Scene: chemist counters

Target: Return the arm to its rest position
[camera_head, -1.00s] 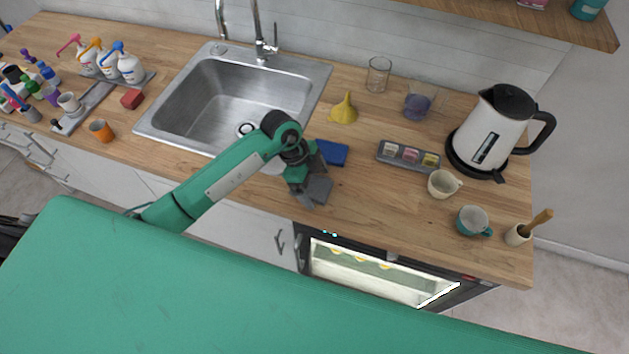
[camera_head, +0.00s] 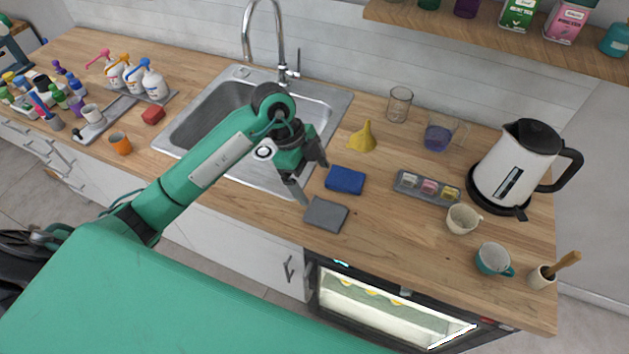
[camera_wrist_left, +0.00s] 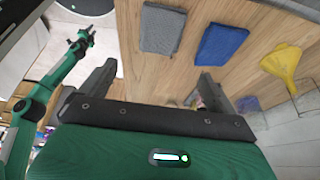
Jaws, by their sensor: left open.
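My left gripper (camera_head: 311,181) is open and empty, held over the counter near the sink's front right edge. Its two dark fingers also show apart in the left wrist view (camera_wrist_left: 157,78). A grey cloth (camera_head: 327,214) and a blue cloth (camera_head: 345,180) lie flat on the counter to its right, both apart from the fingers. They also show in the left wrist view, grey (camera_wrist_left: 160,30) beside blue (camera_wrist_left: 221,45). My left arm (camera_head: 215,160) reaches in from the left, its forearm across the sink's front left part.
The sink (camera_head: 334,98) with a tall faucet (camera_head: 281,45) is behind the arm. A yellow funnel (camera_head: 363,137), spice tray (camera_head: 428,188), cups and kettle (camera_head: 515,165) stand to the right. Bottles (camera_head: 152,84) stand at the left. A lit oven (camera_head: 385,308) is below the counter.

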